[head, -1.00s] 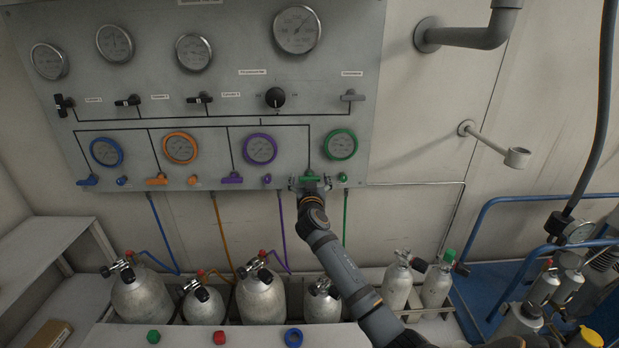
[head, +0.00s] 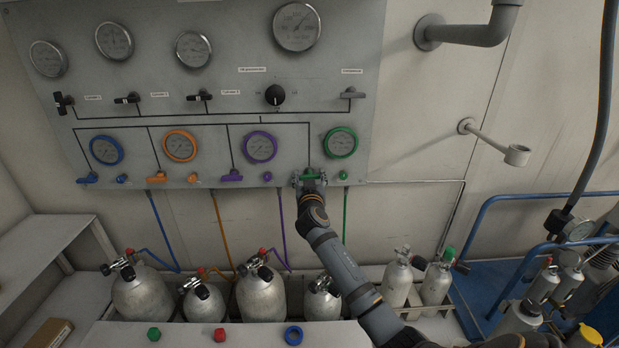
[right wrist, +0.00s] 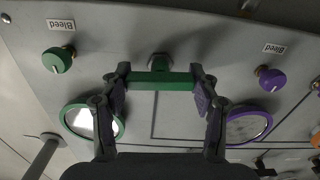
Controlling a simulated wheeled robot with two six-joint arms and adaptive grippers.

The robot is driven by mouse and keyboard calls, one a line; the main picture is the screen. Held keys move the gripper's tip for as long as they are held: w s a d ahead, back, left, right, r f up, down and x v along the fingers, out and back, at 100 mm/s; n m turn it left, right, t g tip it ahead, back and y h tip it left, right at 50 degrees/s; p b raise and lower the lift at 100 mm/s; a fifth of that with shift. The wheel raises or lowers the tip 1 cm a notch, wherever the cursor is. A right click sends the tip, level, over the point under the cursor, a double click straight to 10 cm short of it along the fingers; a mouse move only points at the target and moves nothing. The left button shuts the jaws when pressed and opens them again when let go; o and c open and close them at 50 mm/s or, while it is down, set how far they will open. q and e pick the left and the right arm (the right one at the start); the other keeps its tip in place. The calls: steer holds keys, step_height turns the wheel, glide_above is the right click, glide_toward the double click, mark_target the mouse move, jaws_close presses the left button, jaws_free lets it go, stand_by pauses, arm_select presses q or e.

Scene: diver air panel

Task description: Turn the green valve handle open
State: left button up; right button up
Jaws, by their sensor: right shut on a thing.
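The green valve handle (head: 311,177) is a short bar at the bottom right of the grey panel, below and left of the green-ringed gauge (head: 341,143). My right gripper (head: 309,181) reaches up to it from below and partly covers it. In the right wrist view the green handle (right wrist: 160,81) lies crosswise between the two fingers of my right gripper (right wrist: 159,76), with a finger at each end. The gripper is shut on the handle. My left gripper is not in view.
A small green bleed knob (right wrist: 57,60) is beside the handle, and a purple one (right wrist: 271,79) is on the other side. Purple (head: 232,176), orange (head: 157,177) and blue (head: 87,178) handles line the panel's lower edge. Several grey cylinders (head: 261,296) stand below.

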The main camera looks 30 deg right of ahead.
steer(key=n, duration=0.6)
steer(key=shift+n+p, duration=0.4)
steer(key=n+p, duration=0.1)
steer(key=n, duration=0.3)
steer(key=shift+a+n, duration=0.1)
steer(key=shift+n, duration=0.2)
steer(key=shift+f+n+p, duration=0.15)
steer(key=shift+n+p, duration=0.65)
steer(key=shift+n, duration=1)
steer(key=o, duration=1.2)
steer(key=shift+c, duration=0.2)
